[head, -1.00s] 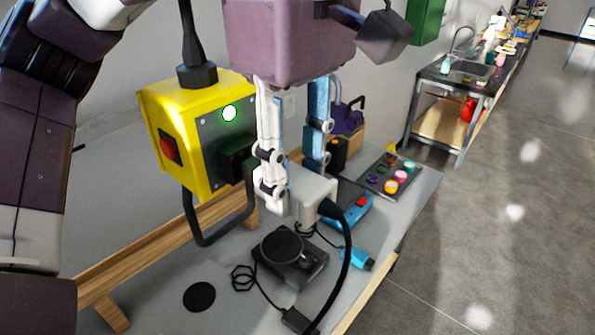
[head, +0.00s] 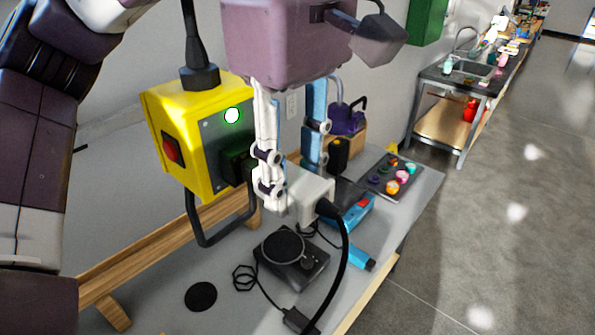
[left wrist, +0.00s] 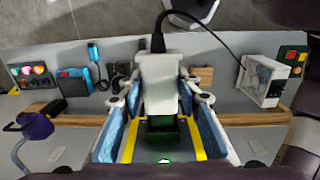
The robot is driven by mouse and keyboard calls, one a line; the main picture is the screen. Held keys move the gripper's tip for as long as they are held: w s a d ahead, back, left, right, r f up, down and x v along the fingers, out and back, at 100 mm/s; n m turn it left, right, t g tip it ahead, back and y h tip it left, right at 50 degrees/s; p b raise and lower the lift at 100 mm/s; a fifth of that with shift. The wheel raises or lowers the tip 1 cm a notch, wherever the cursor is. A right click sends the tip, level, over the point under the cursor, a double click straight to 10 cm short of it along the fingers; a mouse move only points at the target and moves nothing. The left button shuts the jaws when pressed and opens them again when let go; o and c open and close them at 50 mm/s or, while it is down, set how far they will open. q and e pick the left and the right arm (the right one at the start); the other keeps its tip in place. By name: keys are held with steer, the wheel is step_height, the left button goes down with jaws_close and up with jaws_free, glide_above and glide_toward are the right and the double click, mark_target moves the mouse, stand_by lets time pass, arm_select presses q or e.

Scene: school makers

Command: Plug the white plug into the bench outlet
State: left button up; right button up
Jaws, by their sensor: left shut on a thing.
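The white plug (head: 306,193) is between the fingers of my left gripper (head: 290,178), held above the bench, with its black cord hanging down in a curve. The left wrist view also shows the plug (left wrist: 160,82) between the blue pads of my left gripper (left wrist: 160,100). The yellow bench outlet box (head: 170,100) hangs from a black cable and has a lit green lamp. Its dark socket (head: 237,160) is on the grey face, just left of the plug. The plug's front end faces the socket; I cannot tell whether they touch. My right gripper is not in view.
The grey bench (head: 230,300) has a wooden rail along the wall. A black round-topped device (head: 290,262), a blue tool (head: 356,258) and a tray of colourful pots (head: 391,176) lie on it. A black loop handle hangs below the yellow box.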

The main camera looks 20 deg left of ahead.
arm_select(q)
steer(key=shift+w+a+p, duration=0.2)
steer(key=shift+a+p, duration=0.1)
steer(key=shift+a, duration=0.2)
steer(key=shift+w+a+p, duration=0.15)
steer(key=shift+a+p, duration=0.15)
steer(key=shift+a, duration=0.15)
steer(key=o, duration=1.3)
steer(key=shift+o, duration=0.2)
step_height(320, 180, up, 12)
steer(key=shift+d, duration=0.15)
